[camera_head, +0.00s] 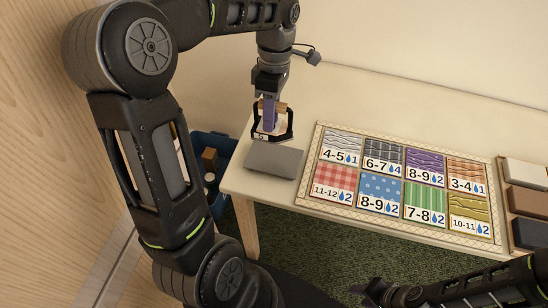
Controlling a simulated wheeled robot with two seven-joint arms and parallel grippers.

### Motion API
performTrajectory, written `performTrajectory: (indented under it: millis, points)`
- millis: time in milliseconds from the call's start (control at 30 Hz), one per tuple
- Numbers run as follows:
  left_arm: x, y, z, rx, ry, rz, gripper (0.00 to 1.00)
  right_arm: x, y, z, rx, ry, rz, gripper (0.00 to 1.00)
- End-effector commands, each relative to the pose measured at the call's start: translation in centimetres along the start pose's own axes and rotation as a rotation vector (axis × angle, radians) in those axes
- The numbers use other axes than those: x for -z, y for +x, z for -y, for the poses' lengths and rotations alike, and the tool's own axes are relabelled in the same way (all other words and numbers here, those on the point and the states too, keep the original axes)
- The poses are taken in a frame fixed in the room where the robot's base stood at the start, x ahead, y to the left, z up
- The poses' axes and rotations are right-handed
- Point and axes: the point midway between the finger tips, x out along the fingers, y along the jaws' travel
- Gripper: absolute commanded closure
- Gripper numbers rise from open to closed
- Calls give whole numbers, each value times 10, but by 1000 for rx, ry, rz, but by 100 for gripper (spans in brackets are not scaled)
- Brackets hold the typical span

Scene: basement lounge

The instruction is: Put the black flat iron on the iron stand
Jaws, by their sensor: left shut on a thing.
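My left gripper (271,133) is over the left end of the table, shut on a small purple and tan piece (269,113). A pale part with a dark mark like a "5" shows at its lower end. The gripper's fingers hide much of this piece, so I cannot tell if it is the black flat iron. A flat grey slab (273,160), perhaps the iron stand, lies just below the gripper at the table corner. I cannot tell whether the held piece touches it. My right gripper (366,290) is low at the bottom right, dark and partly unclear.
A board (310,195) with several patterned, numbered patches lies on the cream table (350,95). A blue bin (222,203) stands left of the table. The table behind the board is clear.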

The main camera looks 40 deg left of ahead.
Motion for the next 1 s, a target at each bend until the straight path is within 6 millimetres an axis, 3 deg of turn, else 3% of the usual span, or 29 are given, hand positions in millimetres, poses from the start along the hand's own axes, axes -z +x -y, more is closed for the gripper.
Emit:
performTrajectory:
  millis: [167,533,1000]
  points:
    - [0,4,-1,0,2,-1,100,0,-1,0,0,0,0,64]
    - [0,57,-13,0,2,-1,100,0,-4,2,0,0,0,64]
    - [0,70,-16,0,3,-1,100,0,-5,2,0,0,0,64]
